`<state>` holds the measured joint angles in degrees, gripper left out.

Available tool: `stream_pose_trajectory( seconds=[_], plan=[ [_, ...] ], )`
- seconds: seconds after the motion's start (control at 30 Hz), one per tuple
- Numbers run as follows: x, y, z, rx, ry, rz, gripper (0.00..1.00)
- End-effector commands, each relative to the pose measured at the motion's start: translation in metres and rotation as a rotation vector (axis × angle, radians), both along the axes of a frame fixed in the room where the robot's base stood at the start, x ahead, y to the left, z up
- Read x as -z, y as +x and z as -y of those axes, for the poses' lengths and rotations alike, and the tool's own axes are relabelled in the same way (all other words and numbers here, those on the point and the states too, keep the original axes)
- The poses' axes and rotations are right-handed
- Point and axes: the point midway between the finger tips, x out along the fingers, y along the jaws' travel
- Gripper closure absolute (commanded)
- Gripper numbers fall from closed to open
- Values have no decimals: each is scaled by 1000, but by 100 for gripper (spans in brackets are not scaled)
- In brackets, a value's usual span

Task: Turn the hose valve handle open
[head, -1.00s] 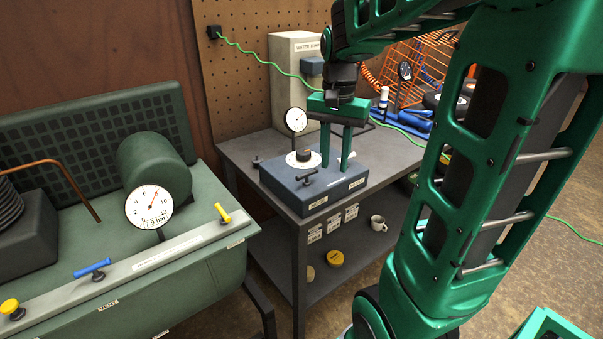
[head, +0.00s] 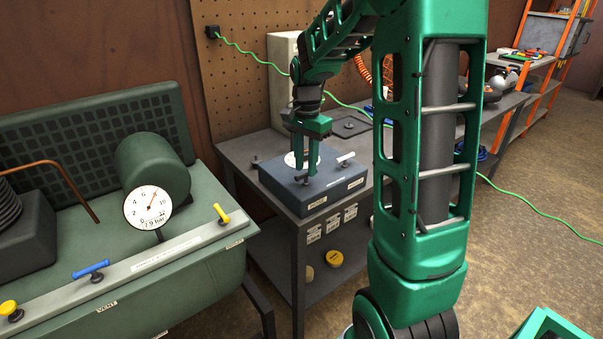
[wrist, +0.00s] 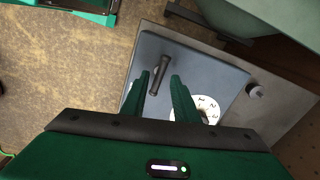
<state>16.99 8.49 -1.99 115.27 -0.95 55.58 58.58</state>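A dark T-shaped handle (head: 305,181) sits on the front left of the blue box (head: 334,178), and it also shows in the wrist view (wrist: 160,76). A white handle (head: 346,157) is at the box's right. The labels on the box front are too small to read, so I cannot tell which handle is the hose valve. My gripper (head: 304,170) points down over the dark handle. In the wrist view my gripper (wrist: 160,79) is open, with the dark handle in the gap between its fingertips. I cannot tell whether they touch it.
A white numbered dial (wrist: 207,107) is beside the right finger. The box stands on a grey bench (head: 240,150). A green tank (head: 190,275) at left carries a gauge (head: 148,207), a yellow handle (head: 222,213) and a blue handle (head: 91,269). A green hose (head: 250,53) runs behind.

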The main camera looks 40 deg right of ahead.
Motion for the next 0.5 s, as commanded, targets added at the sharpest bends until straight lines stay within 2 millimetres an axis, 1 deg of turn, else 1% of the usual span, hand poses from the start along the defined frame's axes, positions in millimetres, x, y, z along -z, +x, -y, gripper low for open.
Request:
stream_pose_trajectory(
  seconds=[0.03,0.1,0.2,0.33,0.5],
  plan=[
    [8,0,0,0,1,-2,73],
    [15,0,0,0,1,-2,73],
    [23,0,0,0,0,-1,73],
    [27,0,0,0,0,1,73],
    [28,0,0,0,-1,1,73]
  ],
)
